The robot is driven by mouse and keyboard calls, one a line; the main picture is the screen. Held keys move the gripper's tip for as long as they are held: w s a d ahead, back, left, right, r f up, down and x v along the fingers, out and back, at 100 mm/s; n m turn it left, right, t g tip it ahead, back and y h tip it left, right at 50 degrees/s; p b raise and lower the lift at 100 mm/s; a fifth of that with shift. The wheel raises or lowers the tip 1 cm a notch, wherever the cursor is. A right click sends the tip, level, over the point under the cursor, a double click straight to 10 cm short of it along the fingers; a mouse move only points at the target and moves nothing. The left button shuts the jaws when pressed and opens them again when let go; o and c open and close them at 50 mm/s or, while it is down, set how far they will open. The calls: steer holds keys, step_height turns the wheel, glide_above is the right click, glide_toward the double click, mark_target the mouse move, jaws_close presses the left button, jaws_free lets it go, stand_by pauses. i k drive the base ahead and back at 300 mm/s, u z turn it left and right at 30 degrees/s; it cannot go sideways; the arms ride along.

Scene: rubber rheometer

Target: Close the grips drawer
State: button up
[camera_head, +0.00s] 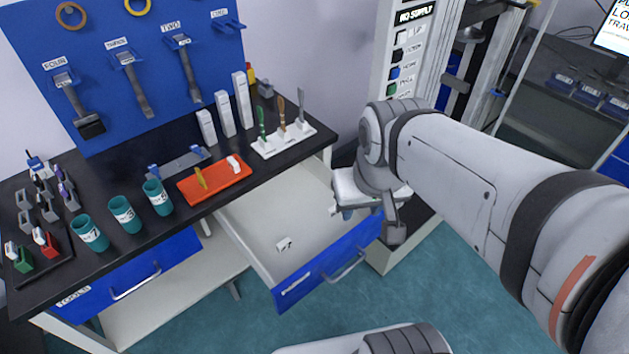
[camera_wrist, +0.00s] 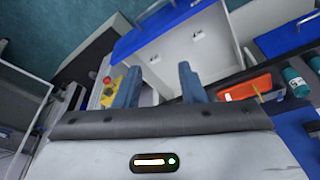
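The grips drawer is pulled out from under the black bench; its blue front (camera_head: 322,268) has a metal handle (camera_head: 345,267) and a label too small to read clearly. Its white inside holds a small white labelled piece (camera_head: 284,244). In the wrist view the blue drawer front (camera_wrist: 160,28) is at the top, with two small pale pieces inside. My gripper (camera_head: 358,212) is over the right side of the drawer, behind its front, partly hidden by my arm. In the wrist view my gripper (camera_wrist: 160,72) has its two blue fingers wide apart with nothing held between them.
The black bench (camera_head: 110,232) bears an orange tray (camera_head: 218,182), teal cups (camera_head: 125,214) and a white tool stand (camera_head: 285,140). A shut blue tools drawer (camera_head: 125,278) is at the left. A tall machine (camera_head: 400,60) stands right.

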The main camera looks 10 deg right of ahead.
mark_target(294, 204)
steer(key=z, duration=1.2)
steer(key=k, duration=1.1)
steer(key=u, duration=0.85)
steer(key=i, duration=1)
steer(key=u, duration=0.05)
